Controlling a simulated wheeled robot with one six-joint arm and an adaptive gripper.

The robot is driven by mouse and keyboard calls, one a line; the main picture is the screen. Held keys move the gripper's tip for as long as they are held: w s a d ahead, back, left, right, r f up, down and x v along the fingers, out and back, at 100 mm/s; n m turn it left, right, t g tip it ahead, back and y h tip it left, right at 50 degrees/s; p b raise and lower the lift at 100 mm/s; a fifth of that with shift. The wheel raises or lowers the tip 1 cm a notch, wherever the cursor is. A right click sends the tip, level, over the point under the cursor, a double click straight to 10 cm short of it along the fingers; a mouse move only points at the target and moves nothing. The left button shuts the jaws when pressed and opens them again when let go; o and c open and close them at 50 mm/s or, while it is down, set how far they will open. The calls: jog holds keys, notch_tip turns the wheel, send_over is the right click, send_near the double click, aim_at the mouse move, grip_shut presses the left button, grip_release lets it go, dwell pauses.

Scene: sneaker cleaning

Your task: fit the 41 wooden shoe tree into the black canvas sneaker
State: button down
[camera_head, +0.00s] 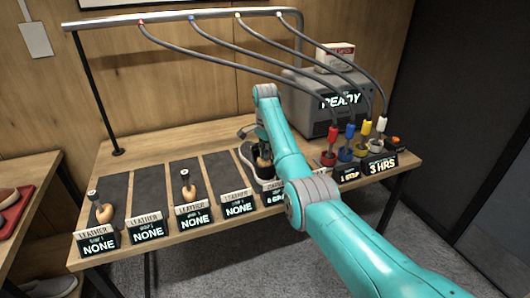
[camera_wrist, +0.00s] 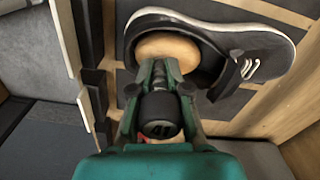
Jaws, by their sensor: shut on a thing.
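The black canvas sneaker (camera_wrist: 235,38) has a pale sole edge and white marks on its side, and it lies on a dark pad. In the head view the sneaker (camera_head: 246,164) is partly hidden by my arm. My gripper (camera_wrist: 158,78) is shut on the 41 wooden shoe tree (camera_wrist: 168,47), around its black knob marked 41. The rounded wooden part sits at the sneaker's opening, at least partly inside it. How deep it sits is hidden. In the head view the shoe tree (camera_head: 263,161) shows beside my arm.
Two other shoe trees (camera_head: 104,211) (camera_head: 188,186) stand on pads to the left. Label signs (camera_head: 194,216) line the table's front edge. Coloured brush pots (camera_head: 329,157) stand at right, before a grey machine (camera_head: 305,97). Hoses hang from a rail (camera_head: 190,18) above.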

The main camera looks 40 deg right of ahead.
jog(key=shift+f, duration=1.3)
jog(key=c, duration=1.1)
grip_release()
jog(key=shift+o, duration=0.2)
notch_tip(320, 180, up, 12)
